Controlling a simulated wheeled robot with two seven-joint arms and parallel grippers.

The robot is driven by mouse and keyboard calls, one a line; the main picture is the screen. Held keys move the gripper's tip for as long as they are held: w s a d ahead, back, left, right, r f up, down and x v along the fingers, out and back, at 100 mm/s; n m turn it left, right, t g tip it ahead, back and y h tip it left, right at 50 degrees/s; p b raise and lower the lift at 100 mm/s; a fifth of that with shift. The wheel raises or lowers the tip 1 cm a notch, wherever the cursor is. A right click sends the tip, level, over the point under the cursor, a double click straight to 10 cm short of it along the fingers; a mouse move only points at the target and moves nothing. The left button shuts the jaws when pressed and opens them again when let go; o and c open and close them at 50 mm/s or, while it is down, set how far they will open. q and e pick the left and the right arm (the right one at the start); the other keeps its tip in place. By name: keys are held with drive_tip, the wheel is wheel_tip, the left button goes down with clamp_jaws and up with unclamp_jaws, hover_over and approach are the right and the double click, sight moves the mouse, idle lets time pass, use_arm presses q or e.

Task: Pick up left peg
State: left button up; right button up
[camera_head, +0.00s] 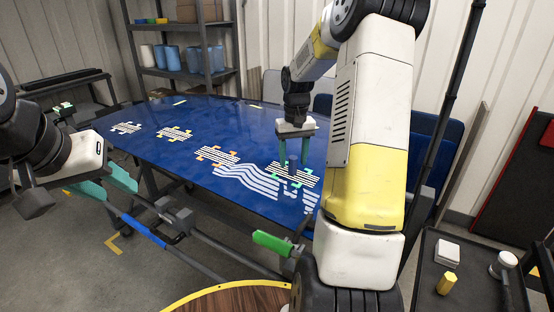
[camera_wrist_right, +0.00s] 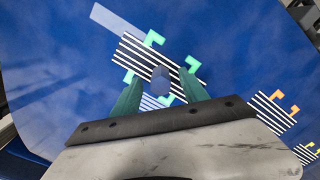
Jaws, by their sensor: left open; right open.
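No thing is clearly recognisable as the left peg. My left gripper (camera_head: 128,180) is open and empty, its teal fingers spread in front of the panel's near left edge. My right gripper (camera_head: 293,163) points down over the right part of the blue panel (camera_head: 190,115), with its fingers apart. In the right wrist view, the right gripper (camera_wrist_right: 160,92) straddles a small grey rounded spot (camera_wrist_right: 160,80) on a striped patch with green corner marks. I cannot tell whether that spot is a peg or a mark, or whether the fingers touch the panel.
A blue bar (camera_head: 143,231) and a green bar (camera_head: 272,243) sit along the panel's stand at the front. A dark cart (camera_head: 470,301) at right holds a yellow cylinder (camera_head: 447,283) and white items. Shelves (camera_head: 180,73) stand behind.

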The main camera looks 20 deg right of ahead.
drive_tip(key=shift+f, duration=0.25)
clamp_jaws()
drive_tip(key=shift+r, duration=0.15)
